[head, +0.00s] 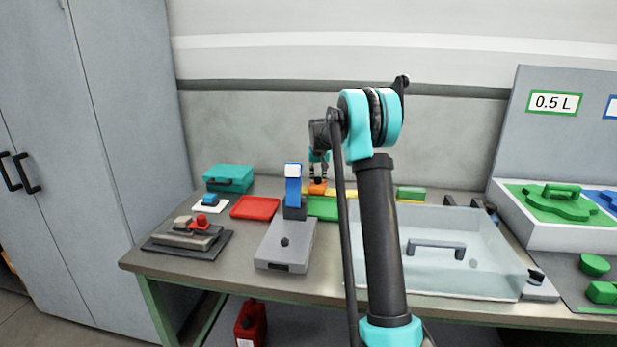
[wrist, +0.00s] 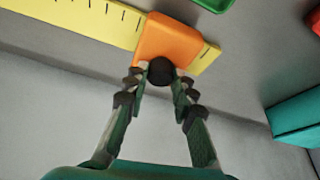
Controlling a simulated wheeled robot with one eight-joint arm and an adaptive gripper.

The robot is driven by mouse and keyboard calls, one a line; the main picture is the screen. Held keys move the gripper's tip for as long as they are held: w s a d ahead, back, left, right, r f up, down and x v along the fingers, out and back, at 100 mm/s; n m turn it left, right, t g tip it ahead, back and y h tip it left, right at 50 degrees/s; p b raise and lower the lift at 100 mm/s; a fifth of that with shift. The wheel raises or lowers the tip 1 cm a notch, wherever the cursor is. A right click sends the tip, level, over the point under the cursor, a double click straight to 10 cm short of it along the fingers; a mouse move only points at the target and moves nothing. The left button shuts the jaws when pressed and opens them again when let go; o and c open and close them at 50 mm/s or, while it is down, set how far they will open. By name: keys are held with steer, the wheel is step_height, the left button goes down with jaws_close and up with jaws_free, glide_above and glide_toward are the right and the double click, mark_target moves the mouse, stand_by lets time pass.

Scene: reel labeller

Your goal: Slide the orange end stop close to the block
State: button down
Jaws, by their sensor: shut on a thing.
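The orange end stop (head: 317,187) sits on the yellow ruler (head: 379,199) at the back of the table, near the ruler's left end in the head view. In the wrist view the orange end stop (wrist: 167,41) lies across the yellow ruler (wrist: 92,19), with a dark round knob (wrist: 160,70) on its near side. My gripper (wrist: 160,78) is shut on this knob, one finger on each side. In the head view my gripper (head: 318,174) is small above the stop. A green block (head: 411,193) stands further right by the ruler, apart from the stop.
A blue and white upright part (head: 293,190) on a grey base (head: 285,246) stands just left of the stop. A green tray (head: 323,208) lies in front of it, a red tray (head: 255,208) to the left. A clear bin (head: 440,278) fills the right front, partly behind my arm.

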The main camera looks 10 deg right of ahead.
steer(key=s+d, duration=0.3)
steer(key=d, duration=0.6)
steer(key=s+d, duration=0.3)
steer(key=d, duration=0.6)
steer(key=s+d, duration=0.3)
steer(key=d, duration=0.6)
steer(key=shift+d, duration=0.2)
steer(key=c, duration=1.3)
jaws_free()
steer(key=shift+o, duration=0.2)
steer(key=v, duration=1.2)
